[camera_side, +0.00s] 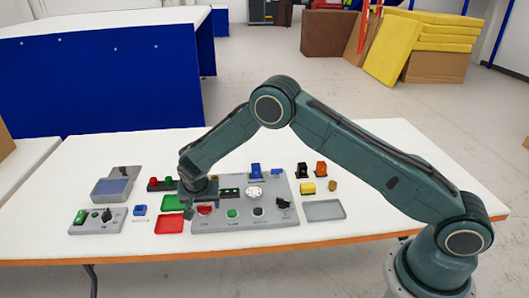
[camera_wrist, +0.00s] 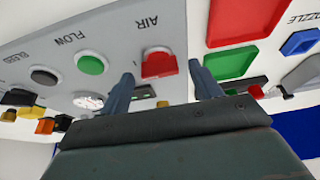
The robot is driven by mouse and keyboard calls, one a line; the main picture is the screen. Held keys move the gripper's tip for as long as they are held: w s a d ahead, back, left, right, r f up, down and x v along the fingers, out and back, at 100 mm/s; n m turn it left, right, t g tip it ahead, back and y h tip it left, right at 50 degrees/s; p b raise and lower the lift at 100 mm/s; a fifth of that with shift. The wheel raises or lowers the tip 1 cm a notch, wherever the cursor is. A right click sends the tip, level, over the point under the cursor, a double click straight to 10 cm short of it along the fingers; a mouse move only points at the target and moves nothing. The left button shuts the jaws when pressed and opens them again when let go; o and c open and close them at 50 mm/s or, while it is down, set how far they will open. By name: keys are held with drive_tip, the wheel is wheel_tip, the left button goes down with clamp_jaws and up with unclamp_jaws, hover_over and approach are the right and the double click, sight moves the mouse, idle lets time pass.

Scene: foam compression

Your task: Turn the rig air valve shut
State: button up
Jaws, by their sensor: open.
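The air valve has a red handle (camera_wrist: 159,64) beside the printed word AIR in the wrist view. In the side view its red part (camera_side: 205,210) shows at the left front of the grey rig panel (camera_side: 240,222), just below my gripper (camera_side: 203,198). In the wrist view my gripper (camera_wrist: 161,73) is open, with one blue-grey finger on each side of the red handle in the picture. A gap shows on both sides. I cannot tell how high the fingertips are above the panel.
A green button (camera_side: 232,213) and a dark button (camera_side: 257,211) sit right of the valve. A gauge (camera_side: 253,192) is behind them. A red tray (camera_side: 169,223) and a green tray (camera_side: 173,202) lie left of the panel. The table's front right is clear.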

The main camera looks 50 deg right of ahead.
drive_tip(key=shift+w+f, duration=0.1)
drive_tip(key=shift+f, duration=0.15)
drive_tip(key=shift+c, duration=0.4)
drive_tip(key=c, duration=0.9)
